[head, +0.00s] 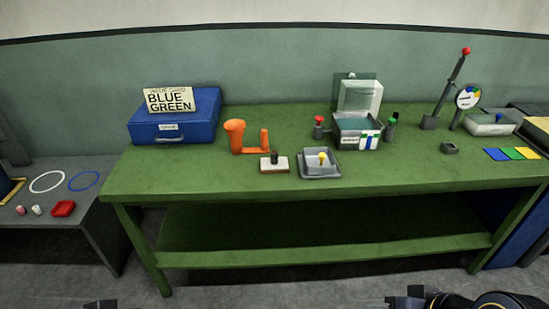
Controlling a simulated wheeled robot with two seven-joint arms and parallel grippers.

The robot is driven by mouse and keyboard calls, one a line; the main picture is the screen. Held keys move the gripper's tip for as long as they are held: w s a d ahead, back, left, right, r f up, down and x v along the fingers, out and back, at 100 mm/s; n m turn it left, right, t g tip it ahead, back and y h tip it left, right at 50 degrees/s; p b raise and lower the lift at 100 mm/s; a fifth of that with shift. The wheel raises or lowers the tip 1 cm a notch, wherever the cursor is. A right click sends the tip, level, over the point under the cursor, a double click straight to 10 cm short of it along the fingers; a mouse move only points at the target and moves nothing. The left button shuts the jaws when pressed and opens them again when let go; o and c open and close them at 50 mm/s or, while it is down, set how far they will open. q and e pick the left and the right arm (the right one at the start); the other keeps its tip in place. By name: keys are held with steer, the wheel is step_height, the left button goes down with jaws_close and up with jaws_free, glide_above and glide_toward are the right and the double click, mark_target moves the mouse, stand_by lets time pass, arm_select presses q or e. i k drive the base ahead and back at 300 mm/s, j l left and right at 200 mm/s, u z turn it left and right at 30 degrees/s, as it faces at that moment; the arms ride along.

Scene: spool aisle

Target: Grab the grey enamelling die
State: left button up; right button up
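A small dark grey block with a hollow top (450,148) lies on the green table (215,185), right of centre; it may be the grey enamelling die, but its detail is too small to be sure. My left gripper (100,304) barely shows at the bottom left edge. My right gripper (404,301) shows at the bottom edge, right of centre, partly cut off. Both are in front of the table and well apart from the grey block. Their fingers are too cut off to tell whether they are open.
On the table stand a blue case (175,122) with a BLUE GREEN card (170,100), an orange holder (236,138), a white block (274,165), a grey tray (320,170), a glass-lidded box (357,128), a lever (448,90) and coloured swatches (512,154).

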mark_target(273, 153)
steer(key=i+l+u, duration=0.15)
steer(key=i+u, duration=0.2)
steer(key=i+l+u, duration=0.35)
steer(key=i, duration=0.15)
steer(key=i+l+u, duration=0.35)
steer(key=i, duration=0.05)
